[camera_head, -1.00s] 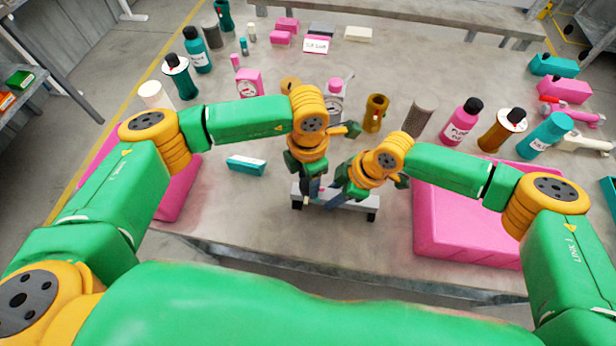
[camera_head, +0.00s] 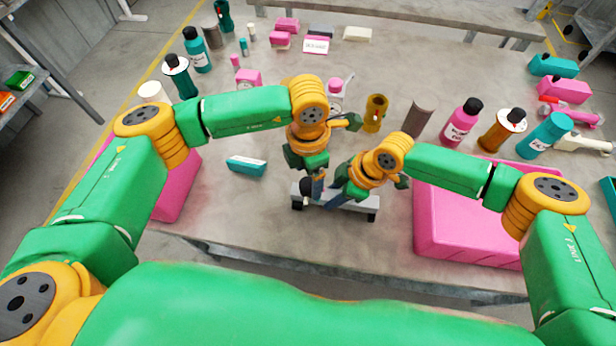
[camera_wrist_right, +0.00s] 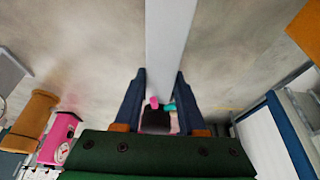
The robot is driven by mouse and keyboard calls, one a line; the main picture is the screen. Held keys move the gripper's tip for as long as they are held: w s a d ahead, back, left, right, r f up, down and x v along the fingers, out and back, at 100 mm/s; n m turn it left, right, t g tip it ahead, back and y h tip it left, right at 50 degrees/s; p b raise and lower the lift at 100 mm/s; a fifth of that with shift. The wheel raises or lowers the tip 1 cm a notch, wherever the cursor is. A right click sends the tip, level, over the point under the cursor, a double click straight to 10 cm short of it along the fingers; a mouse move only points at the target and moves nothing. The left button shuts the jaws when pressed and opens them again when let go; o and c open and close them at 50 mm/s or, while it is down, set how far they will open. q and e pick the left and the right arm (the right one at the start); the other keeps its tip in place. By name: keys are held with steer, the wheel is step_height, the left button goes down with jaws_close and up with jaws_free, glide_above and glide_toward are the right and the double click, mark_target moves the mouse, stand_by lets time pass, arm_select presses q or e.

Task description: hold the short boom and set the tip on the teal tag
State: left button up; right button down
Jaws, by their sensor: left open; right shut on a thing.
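A low grey stand (camera_head: 362,204) with dark feet is on the table in front of me. My right gripper (camera_head: 332,199) is shut at the stand. In the right wrist view a dark piece (camera_wrist_right: 156,121) is between its fingers; this seems to be the short boom, mostly hidden. A pink patch (camera_wrist_right: 154,102) and a small teal patch (camera_wrist_right: 170,106) show between the fingers there; I cannot tell if the teal one is the tag. My left gripper (camera_head: 314,184) is open above the stand's left part, beside a black knob (camera_head: 306,185).
A teal-and-white block (camera_head: 246,166) lies left of the stand. Pink bins (camera_head: 450,235) stand at both sides of the table. Bottles and a brown cylinder (camera_head: 375,113) stand behind the arms. Some bare table lies between the block and the stand.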

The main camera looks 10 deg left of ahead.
mark_target(308, 184)
arm_select(q)
step_height(308, 184, up, 10)
stand_by(0.3)
arm_select(e)
steer(key=shift+c, duration=2)
jaws_free()
